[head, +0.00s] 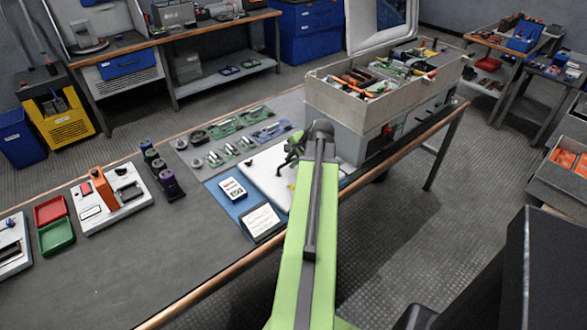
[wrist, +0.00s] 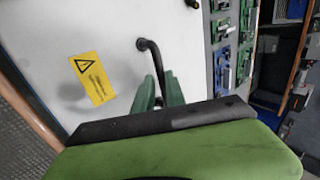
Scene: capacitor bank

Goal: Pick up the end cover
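The end cover is a white panel (wrist: 105,35) with a yellow warning label (wrist: 93,79) and a black bar handle (wrist: 149,55). In the head view the white cover (head: 262,172) lies on the workbench, partly hidden behind my arm. My gripper (wrist: 160,82) has two green fingers, parted, at the near end of the handle. That end of the handle runs down between the fingers, with a narrow gap showing. Contact with the handle cannot be made out. In the head view my gripper (head: 292,151) is over the cover, small and dark.
A grey crate (head: 330,99) of mixed parts stands on the bench just right of the cover. Circuit boards (head: 226,127) lie behind it on a grey mat. A blue mat with cards (head: 232,189) is to the left.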

